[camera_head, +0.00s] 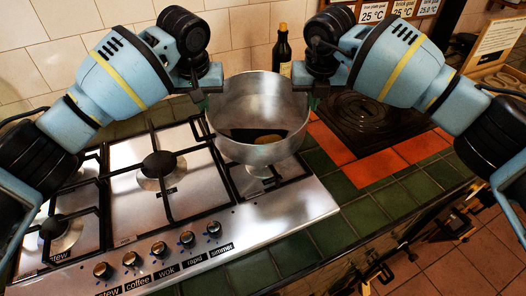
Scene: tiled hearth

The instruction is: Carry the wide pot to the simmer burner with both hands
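The wide pot (232,104) is a metal pan with dark contents and a brownish piece inside. It is upright over the right end of the steel hob (120,208), above a burner (254,184) partly hidden under it. I cannot tell whether its base touches the grate. My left gripper (203,103) is shut at the pot's left rim. My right gripper (314,100) is shut at its right rim. The fingertips are small and partly hidden. A front knob label reads simmer (221,250).
Other burners, including the middle one (159,166), are bare. A dark bottle (282,52) stands behind the pot. A dark square plate (366,118) bordered by orange tiles (374,168) lies to the right. Green tiles (330,236) front the counter. A sign (497,42) stands at the far right.

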